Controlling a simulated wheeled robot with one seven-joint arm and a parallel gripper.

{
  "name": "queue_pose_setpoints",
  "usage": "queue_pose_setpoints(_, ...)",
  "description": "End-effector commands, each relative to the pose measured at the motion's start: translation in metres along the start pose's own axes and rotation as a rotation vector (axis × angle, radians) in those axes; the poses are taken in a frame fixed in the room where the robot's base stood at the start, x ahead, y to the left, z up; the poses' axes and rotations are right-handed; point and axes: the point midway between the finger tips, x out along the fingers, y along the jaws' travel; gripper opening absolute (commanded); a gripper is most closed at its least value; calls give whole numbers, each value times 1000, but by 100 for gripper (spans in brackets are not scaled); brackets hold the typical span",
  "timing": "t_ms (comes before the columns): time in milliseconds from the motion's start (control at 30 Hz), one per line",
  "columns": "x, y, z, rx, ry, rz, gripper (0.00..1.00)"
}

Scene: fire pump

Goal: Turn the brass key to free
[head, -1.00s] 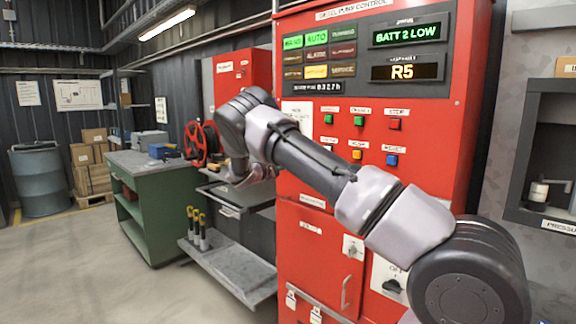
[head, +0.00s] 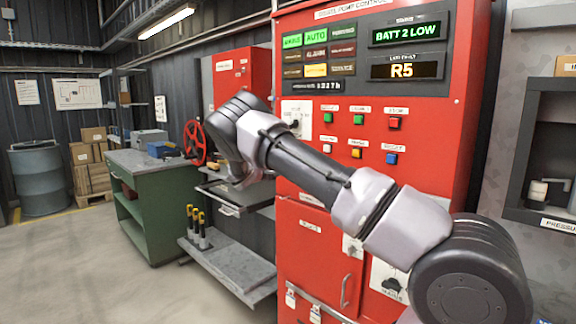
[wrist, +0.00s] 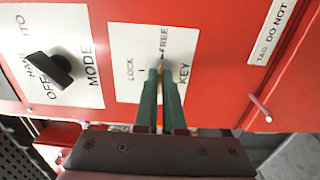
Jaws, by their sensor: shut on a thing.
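My gripper (wrist: 160,75) shows in the wrist view with its two green fingers close together. The fingertips are shut on the brass key, of which only a small yellowish bit (wrist: 161,67) shows between them. The key sits at a white plate (wrist: 125,82) marked LOCK, FREE and KEY on the red panel. The word FREE lies just beyond the fingertips and LOCK to their left. How far the key is turned is hard to tell, as the fingers cover most of it. In the head view my arm hides the gripper and key.
A black mode knob (wrist: 48,70) on its own white plate is left of the key in the wrist view. A small peg (wrist: 261,108) sticks out to the right. The red pump control cabinet (head: 435,130) has lit buttons. A green workbench (head: 150,200) stands left.

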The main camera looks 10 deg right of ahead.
Motion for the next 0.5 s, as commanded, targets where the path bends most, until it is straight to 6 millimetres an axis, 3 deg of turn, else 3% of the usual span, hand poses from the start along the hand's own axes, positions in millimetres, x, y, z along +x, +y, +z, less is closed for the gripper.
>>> queue_pose_setpoints(367, -1, -2, 0, 4, -1, -2, 0)
queue_pose_setpoints(467, -1, -2, 0, 4, -1, -2, 36)
queue_pose_setpoints(500, -1, -1, 0, 4, -1, -2, 36)
